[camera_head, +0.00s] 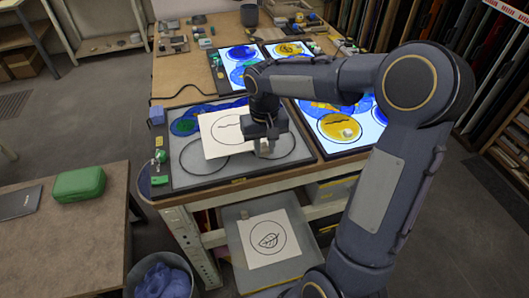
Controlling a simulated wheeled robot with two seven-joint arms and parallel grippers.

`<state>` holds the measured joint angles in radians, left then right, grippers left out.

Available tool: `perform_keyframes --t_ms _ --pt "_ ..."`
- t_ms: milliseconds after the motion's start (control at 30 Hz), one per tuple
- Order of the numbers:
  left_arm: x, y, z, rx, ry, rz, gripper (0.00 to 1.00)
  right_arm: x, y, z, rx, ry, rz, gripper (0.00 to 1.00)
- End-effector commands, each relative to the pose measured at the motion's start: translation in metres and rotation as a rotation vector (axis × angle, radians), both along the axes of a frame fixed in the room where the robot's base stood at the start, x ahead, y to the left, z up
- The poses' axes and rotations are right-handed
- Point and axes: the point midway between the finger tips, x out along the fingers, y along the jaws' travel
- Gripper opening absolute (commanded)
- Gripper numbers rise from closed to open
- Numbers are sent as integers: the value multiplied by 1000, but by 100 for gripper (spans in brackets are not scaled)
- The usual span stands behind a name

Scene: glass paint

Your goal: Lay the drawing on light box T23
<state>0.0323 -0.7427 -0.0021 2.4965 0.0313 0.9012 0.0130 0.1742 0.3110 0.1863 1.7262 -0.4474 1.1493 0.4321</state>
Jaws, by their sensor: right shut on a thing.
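My right gripper (264,148) is shut on the right edge of a white drawing (215,145) with a black circle and a wavy line. The drawing is over the front left light box (190,182), which has a grey, unlit face with black circle outlines. I cannot tell whether the sheet touches the face. Blue and green glass pieces (186,126) lie at this box's back. A small yellow label (238,181) is on its front edge, too small to read. My left gripper is not in view.
A lit light box (345,150) with blue and yellow glass is at the right, partly behind my arm. Two more lit boxes (240,52) (290,48) stand farther back. A green case (78,184) sits on the left table.

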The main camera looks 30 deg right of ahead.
Motion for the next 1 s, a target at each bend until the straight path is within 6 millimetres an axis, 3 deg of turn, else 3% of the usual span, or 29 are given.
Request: perform_keyframes --t_ms 300,733,767,900,1000 --pt "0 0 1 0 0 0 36 7 -5 -38 1 3 -1 0" --pt "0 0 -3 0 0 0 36 7 -5 -45 0 0 -1 0" --pt "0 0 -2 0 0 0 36 7 -5 -44 0 0 -1 27" --pt "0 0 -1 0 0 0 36 7 -5 -43 0 0 -1 45" --pt "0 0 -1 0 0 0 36 7 -5 -43 0 0 -1 45"
